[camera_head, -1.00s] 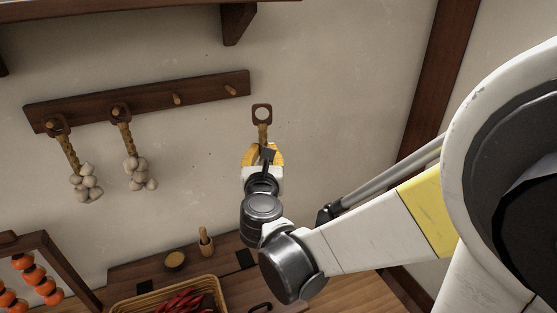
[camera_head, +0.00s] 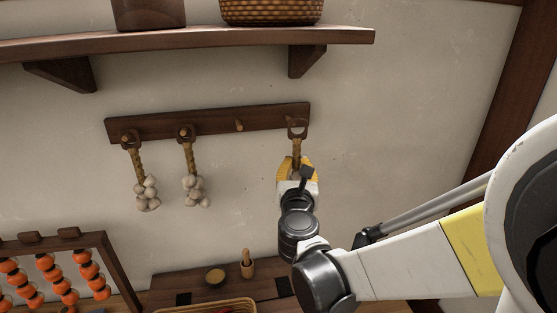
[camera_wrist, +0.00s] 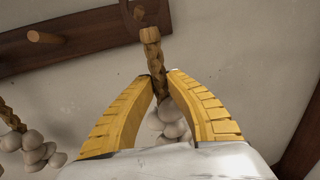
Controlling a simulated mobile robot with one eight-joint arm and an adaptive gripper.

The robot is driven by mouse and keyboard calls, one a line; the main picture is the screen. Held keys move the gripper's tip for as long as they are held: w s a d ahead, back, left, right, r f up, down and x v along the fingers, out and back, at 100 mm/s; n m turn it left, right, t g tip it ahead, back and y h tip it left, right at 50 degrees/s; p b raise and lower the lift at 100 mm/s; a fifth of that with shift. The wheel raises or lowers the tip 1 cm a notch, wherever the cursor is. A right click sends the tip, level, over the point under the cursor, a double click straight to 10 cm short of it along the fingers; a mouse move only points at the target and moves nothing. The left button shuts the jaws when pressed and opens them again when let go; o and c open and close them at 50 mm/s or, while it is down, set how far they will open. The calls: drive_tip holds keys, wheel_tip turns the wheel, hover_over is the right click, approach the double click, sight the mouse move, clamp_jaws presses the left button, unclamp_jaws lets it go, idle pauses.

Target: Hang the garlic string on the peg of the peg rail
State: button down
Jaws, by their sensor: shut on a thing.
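The garlic string hangs from my gripper (camera_head: 297,168), which is shut on its plaited stem (camera_head: 296,147). Its brown hanging ring (camera_head: 297,132) overlaps the right end of the dark peg rail (camera_head: 215,121), in front of the last peg's place. In the wrist view the yellow fingers (camera_wrist: 160,88) close round the stem (camera_wrist: 152,50), with pale bulbs (camera_wrist: 172,122) below, partly hidden. The ring (camera_wrist: 140,12) lies over the rail; something peg-coloured shows in its hole. I cannot tell whether the peg is through it.
Two other garlic strings hang on the left pegs, one far left (camera_head: 146,192) and one beside it (camera_head: 195,188). The third peg (camera_head: 239,125) is bare. A shelf (camera_head: 190,43) with a basket (camera_head: 272,10) is above. A wooden counter (camera_head: 215,290) is below.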

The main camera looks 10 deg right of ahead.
drive_tip(key=w+f+b, duration=0.1)
drive_tip(key=w, duration=0.5)
drive_tip(key=shift+w, duration=0.25)
idle(0.3)
idle(0.4)
drive_tip(key=c, duration=1.4)
unclamp_jaws()
